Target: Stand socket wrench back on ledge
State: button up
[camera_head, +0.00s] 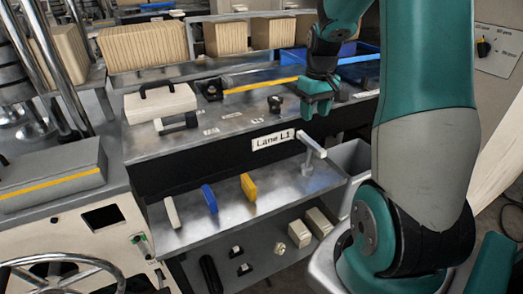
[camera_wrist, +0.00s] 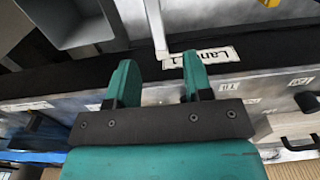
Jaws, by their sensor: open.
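A pale T-shaped tool that looks like the socket wrench (camera_head: 313,146) stands near the right end of the lower metal ledge (camera_head: 285,196), its light bar on top of a grey stem. My gripper (camera_head: 317,106) is above and behind it, over the front edge of the upper bench, apart from it. In the wrist view my gripper (camera_wrist: 159,70) is open with nothing between its fingers. The pale bar (camera_wrist: 155,25) lies just beyond the fingertips there, roughly in line with the gap. The tool's lower end is hard to make out in the wrist view.
White, blue (camera_head: 209,198) and yellow (camera_head: 248,187) blocks stand on the ledge to the left. The Lane L1 label (camera_head: 272,140) is on the black face behind. A grey bin (camera_head: 351,158) is at right. Black-handled pieces (camera_head: 160,102) sit on the upper bench.

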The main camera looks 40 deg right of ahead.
jog(key=s+a+r+n+t+y, duration=0.1)
jog(key=a+r+n, duration=0.2)
jog(key=a, duration=1)
jog(key=s+a+r+n+y, duration=0.1)
jog(key=a+r+n, duration=0.2)
jog(key=a, duration=0.9)
jog(key=s+a+r+n+g+y, duration=0.1)
jog(key=s+a+n+y, duration=0.1)
jog(key=s+a, duration=1)
jog(key=shift+s+a+r+n, duration=0.4)
jog(key=shift+s+n, duration=0.2)
jog(key=shift+n, duration=0.2)
